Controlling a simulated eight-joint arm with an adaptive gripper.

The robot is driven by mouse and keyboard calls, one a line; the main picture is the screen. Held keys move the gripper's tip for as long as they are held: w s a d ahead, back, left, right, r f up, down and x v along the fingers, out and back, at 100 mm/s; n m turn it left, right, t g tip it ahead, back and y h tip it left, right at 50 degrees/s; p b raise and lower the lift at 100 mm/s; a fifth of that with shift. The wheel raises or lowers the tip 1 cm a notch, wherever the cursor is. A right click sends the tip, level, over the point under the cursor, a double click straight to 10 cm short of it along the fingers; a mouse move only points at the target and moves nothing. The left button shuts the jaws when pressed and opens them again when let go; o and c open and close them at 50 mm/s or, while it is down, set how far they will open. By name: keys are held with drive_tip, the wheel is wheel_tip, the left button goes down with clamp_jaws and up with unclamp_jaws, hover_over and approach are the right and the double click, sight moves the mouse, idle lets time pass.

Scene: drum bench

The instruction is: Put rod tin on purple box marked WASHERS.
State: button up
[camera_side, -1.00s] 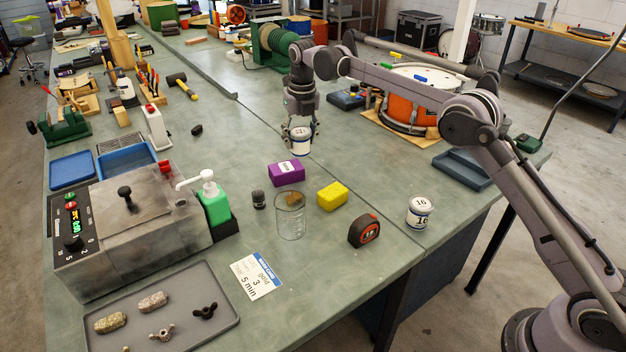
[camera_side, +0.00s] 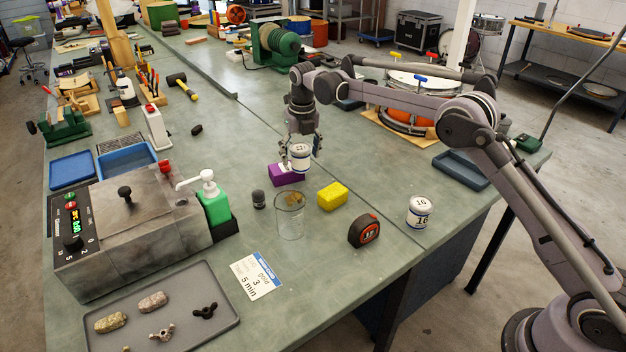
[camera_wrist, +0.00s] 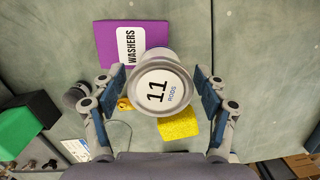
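The rod tin (camera_side: 299,158), white with a dark band, stands upright on the purple box (camera_side: 280,178), toward its right part. In the wrist view the tin's lid (camera_wrist: 161,92) reads "11 RODS", and the purple box (camera_wrist: 108,42) shows a white WASHERS label beyond it. My gripper (camera_side: 301,148) is around the tin, one finger on each side. In the wrist view a narrow gap shows between the tin and each pad, so my gripper looks open. The tin hides part of the box top, and its base contact is partly hidden.
A yellow sponge-like block (camera_side: 333,196), a clear glass beaker (camera_side: 290,222) and a small dark jar (camera_side: 259,199) are close to the box. A tape measure (camera_side: 364,231) and a second white tin (camera_side: 419,212) stand further right.

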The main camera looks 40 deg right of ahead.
sight(302, 150)
drive_tip(key=shift+r, duration=0.1)
drive_tip(key=s+d+r+m+t, duration=0.1)
drive_tip(key=s+r+m, duration=0.35)
drive_tip(key=r, duration=0.45)
drive_tip(key=s+r+m+t, duration=0.1)
drive_tip(key=s+r+m, duration=0.35)
drive_tip(key=r, duration=0.55)
drive_tip(key=s+d+f+m+t, duration=0.1)
drive_tip(key=s+f+m, duration=0.1)
drive_tip(key=s+m, duration=0.7)
drive_tip(key=s+d+f+m+t, duration=0.1)
drive_tip(key=s+m, duration=0.6)
drive_tip(key=s, duration=0.3)
drive_tip(key=s+f+m+t, duration=0.1)
drive_tip(key=s+f+m, duration=0.7)
drive_tip(key=s, duration=0.1)
drive_tip(key=shift+s+d+f+m+t, duration=0.15)
drive_tip(key=shift+s+d+m+t, duration=0.15)
drive_tip(key=shift+s+t, duration=0.1)
drive_tip(key=shift+c, duration=0.3)
